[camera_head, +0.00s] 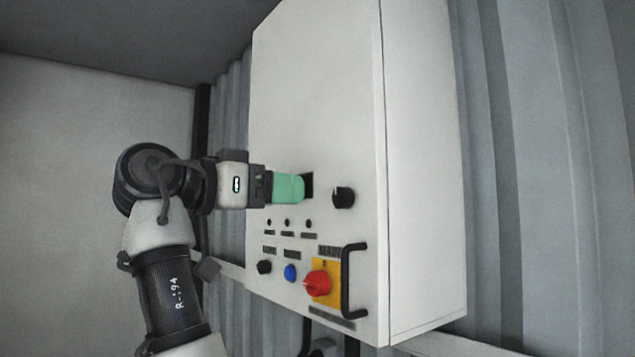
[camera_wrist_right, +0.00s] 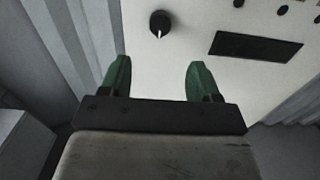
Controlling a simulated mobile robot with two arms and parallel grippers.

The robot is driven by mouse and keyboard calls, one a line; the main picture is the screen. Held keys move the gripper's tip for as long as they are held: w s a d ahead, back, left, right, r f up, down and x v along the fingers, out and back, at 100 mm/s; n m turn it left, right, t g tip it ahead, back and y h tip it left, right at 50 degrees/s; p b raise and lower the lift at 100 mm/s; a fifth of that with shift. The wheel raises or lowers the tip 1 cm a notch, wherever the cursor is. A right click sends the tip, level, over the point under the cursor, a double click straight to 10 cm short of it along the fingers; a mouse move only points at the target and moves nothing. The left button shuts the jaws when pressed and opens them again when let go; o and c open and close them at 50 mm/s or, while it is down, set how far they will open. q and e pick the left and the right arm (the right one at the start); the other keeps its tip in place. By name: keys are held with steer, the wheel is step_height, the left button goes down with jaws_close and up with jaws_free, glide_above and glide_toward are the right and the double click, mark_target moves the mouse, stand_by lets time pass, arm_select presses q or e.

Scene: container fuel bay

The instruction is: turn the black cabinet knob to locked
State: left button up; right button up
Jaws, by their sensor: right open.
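The black cabinet knob (camera_head: 343,197) is on the front of the white cabinet (camera_head: 315,90), right of a dark display window (camera_head: 309,185). It also shows in the right wrist view (camera_wrist_right: 160,22), with a pale mark on its lower side there. My right gripper (camera_head: 302,188), with green fingers, is at the cabinet front left of the knob and covers part of the window. In the right wrist view its two fingers (camera_wrist_right: 159,78) are spread apart with nothing between them, and the knob is beyond them. My left gripper is out of view.
Below the knob are a black button (camera_head: 264,267), a blue button (camera_head: 290,272) and a red rotary switch (camera_head: 318,284) on a yellow plate. A black handle (camera_head: 347,282) sticks out at the right. Corrugated wall (camera_head: 540,180) lies behind the cabinet.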

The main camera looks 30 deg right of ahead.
mark_target(338, 195)
steer(key=d+p, duration=0.1)
steer(key=d, duration=0.2)
steer(key=d+p, duration=0.1)
steer(key=d, duration=0.2)
steer(key=d+p, duration=0.1)
steer(key=d, duration=0.2)
steer(key=shift+w+d, duration=0.35)
steer(key=shift+d+p, duration=0.35)
steer(key=shift+d, duration=0.1)
steer(key=c, duration=0.9)
